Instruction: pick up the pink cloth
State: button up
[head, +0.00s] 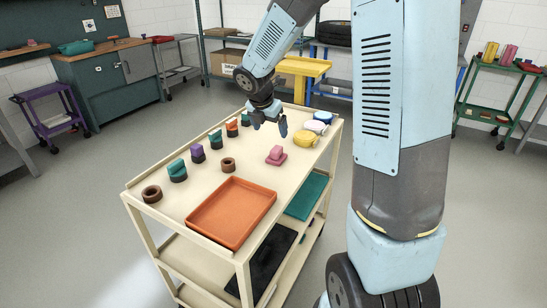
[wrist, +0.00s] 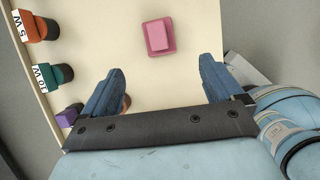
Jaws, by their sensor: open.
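The pink cloth (head: 276,156) lies as a small folded stack on the top of the cream cart (head: 213,179), right of its middle. In the wrist view the pink cloth (wrist: 159,37) is fully visible, beyond the fingertips and roughly centred between them. My gripper (head: 270,127) is open and empty above the cart, apart from the cloth. In the wrist view my gripper (wrist: 161,66) shows two blue fingers spread wide, pointing toward the cloth's side of the picture.
An orange tray (head: 232,212) lies at the cart's near end. Teal, purple, orange pieces and a brown ring (head: 151,193) line the left edge. Another brown ring (head: 228,164) sits mid-cart. A yellow item (head: 305,139) and a blue one (head: 323,117) stand behind the cloth.

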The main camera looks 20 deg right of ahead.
aim_at(275, 149)
jog(key=x, duration=1.4)
jog(key=shift+w+f, duration=0.15)
jog(key=shift+w, duration=0.05)
jog(key=shift+c, duration=0.4)
jog(key=shift+a, duration=0.1)
jog(key=c, duration=1.1)
